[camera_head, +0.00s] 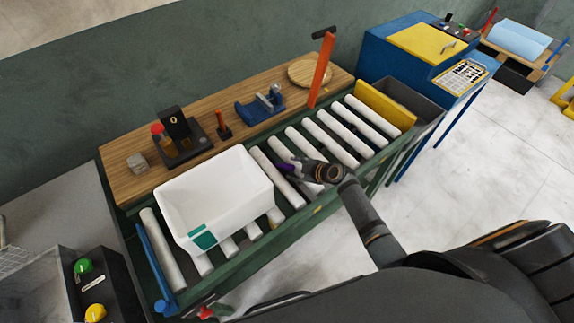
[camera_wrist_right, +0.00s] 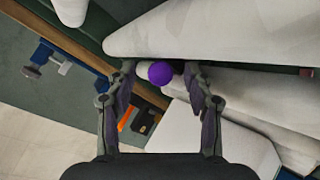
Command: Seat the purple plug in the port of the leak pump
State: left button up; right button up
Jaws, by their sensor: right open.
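The purple plug (camera_wrist_right: 160,73) shows as a round purple end between the fingertips of my right gripper (camera_wrist_right: 159,80), among the white rollers. The fingers are open, with a gap visible on the plug's left side. In the head view my right gripper (camera_head: 298,168) reaches over the rollers right of the white bin, with a bit of purple at its tips. A black unit (camera_head: 182,140) with an upright block and a red-topped part stands on the wooden shelf; it may be the leak pump. I cannot make out its port. My left gripper is not in view.
The white bin (camera_head: 215,195) sits on the roller conveyor (camera_head: 330,143). The wooden shelf (camera_head: 228,108) behind holds a blue vise (camera_head: 260,105), a round wooden disc (camera_head: 310,73) and a grey cube (camera_head: 137,164). An orange post (camera_head: 320,70) rises at the conveyor's back edge.

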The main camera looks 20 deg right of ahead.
jog(key=shift+w+a+f, duration=0.15)
jog(key=shift+w+f, duration=0.05)
jog(key=shift+s, duration=0.1)
jog(key=c, duration=0.4)
grip_shut()
